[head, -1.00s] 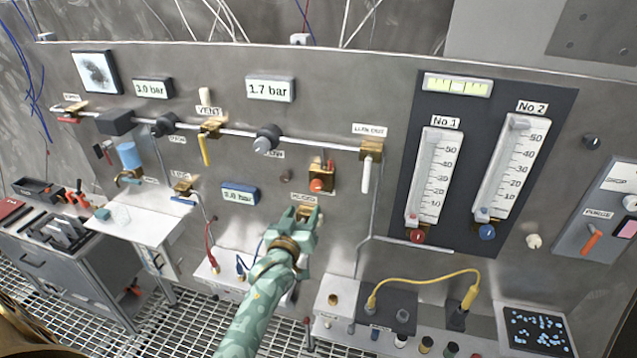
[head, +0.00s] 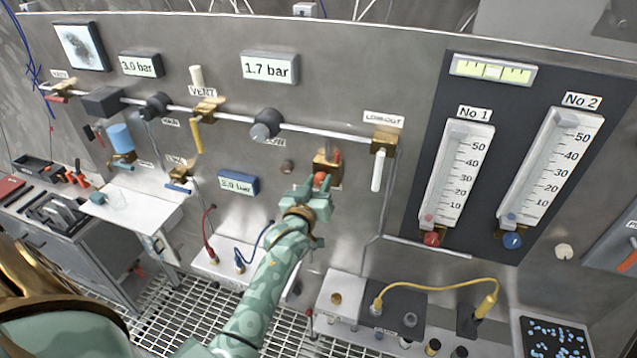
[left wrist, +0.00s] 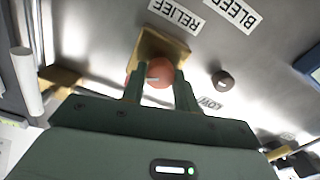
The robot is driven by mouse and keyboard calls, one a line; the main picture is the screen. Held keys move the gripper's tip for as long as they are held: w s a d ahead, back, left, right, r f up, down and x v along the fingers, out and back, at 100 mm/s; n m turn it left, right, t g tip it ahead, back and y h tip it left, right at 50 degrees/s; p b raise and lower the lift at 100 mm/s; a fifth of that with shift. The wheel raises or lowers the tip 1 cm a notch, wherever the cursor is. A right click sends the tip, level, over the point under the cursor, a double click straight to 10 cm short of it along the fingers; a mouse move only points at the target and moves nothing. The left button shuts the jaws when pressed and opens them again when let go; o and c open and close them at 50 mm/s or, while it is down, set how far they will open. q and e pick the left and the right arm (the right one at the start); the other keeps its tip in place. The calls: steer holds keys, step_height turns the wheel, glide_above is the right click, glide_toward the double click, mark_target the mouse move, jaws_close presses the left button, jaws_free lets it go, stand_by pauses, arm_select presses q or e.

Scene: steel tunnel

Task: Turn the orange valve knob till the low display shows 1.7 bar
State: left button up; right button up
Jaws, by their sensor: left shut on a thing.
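The orange valve knob (head: 320,180) sits on a brass block on the steel panel. My left gripper (head: 316,193) has its fingers closed around the knob. In the left wrist view the orange knob (left wrist: 160,74) shows between the two fingers (left wrist: 157,90), below the RELIEF label (left wrist: 175,14). The upper middle display (head: 269,67) reads 1.7 bar; a LOW label is on the panel below it, partly hidden. The upper left display (head: 141,65) seems to read 3.0 bar. A blue-framed display (head: 238,183) is too small to read surely. My right gripper is out of view.
A pipe (head: 335,134) with black knobs crosses the panel above. A white-handled brass valve (head: 378,168) is right of the knob. Two gauges, No 1 (head: 456,175) and No 2 (head: 552,168), are farther right. Cable boxes (head: 340,292) stand low in front.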

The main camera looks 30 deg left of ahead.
arm_select(q)
steer(key=shift+c, duration=0.6)
steer(key=shift+r+m+p, duration=0.15)
steer(key=shift+m+p, duration=0.4)
steer(key=shift+m, duration=0.45)
steer(key=o, duration=0.9)
steer(key=shift+o, duration=0.4)
steer(key=shift+w+f, duration=0.1)
steer(key=shift+f, duration=0.1)
